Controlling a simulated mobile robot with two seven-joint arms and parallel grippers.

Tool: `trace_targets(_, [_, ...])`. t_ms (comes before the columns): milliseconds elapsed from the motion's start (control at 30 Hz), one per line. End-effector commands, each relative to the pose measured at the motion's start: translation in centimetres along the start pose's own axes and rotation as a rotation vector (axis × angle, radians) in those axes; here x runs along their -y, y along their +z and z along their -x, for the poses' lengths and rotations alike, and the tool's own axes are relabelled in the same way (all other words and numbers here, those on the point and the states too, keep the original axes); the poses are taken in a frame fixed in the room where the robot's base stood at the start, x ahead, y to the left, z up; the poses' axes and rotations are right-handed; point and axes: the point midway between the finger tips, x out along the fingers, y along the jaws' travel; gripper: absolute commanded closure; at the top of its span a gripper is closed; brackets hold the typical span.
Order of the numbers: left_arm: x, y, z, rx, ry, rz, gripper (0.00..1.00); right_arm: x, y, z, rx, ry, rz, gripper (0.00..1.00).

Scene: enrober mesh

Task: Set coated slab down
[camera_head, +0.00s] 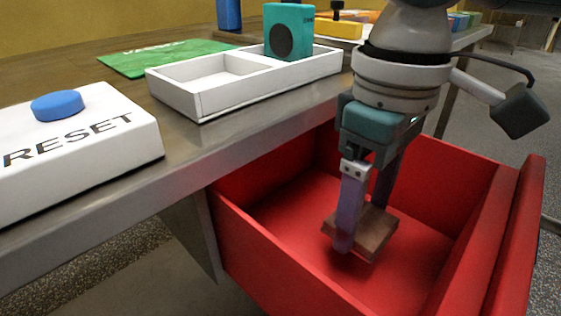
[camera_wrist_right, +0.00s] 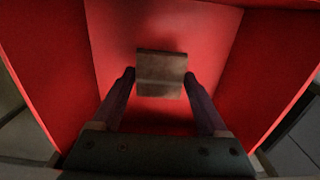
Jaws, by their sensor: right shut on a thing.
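A flat brown slab (camera_head: 374,234) is between the fingers of my right gripper (camera_head: 358,228), inside the red bin (camera_head: 262,262). In the right wrist view, the slab (camera_wrist_right: 160,68) lies between the two fingertips of my right gripper (camera_wrist_right: 159,82), with the red bin (camera_wrist_right: 52,75) around it. The gripper is shut on the slab and points down. The slab is over the bin's floor; I cannot tell whether it touches it. My left gripper is out of view.
A metal-edged table (camera_head: 180,178) stands to the left of the bin. On it are a white RESET box (camera_head: 140,150) with a blue button (camera_head: 57,106), a white two-part tray (camera_head: 200,104), a teal block (camera_head: 305,18) and a green mat (camera_head: 150,58). The bin's walls surround my gripper.

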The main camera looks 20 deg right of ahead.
Motion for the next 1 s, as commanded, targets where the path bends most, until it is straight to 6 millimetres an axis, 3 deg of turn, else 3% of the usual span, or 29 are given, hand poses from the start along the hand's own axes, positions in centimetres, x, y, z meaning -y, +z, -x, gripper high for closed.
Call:
trace_targets(367, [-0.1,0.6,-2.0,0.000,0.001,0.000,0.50,0.0,0.0,-4.6,0.001,0.000,0.000,0.82])
trace_targets(733, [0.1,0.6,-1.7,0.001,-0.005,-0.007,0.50,0.1,0.0,-4.8,0.001,-0.001,0.001,0.82])
trace_targets(767, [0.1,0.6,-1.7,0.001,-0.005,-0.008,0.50,0.0,0.0,-4.8,0.000,-0.001,0.001,0.21])
trace_targets(933, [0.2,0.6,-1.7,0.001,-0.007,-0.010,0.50,0.0,0.0,-4.8,0.000,0.000,0.001,0.02])
trace_targets(1000, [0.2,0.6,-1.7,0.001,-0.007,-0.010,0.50,0.0,0.0,-4.8,0.000,0.000,0.000,0.00])
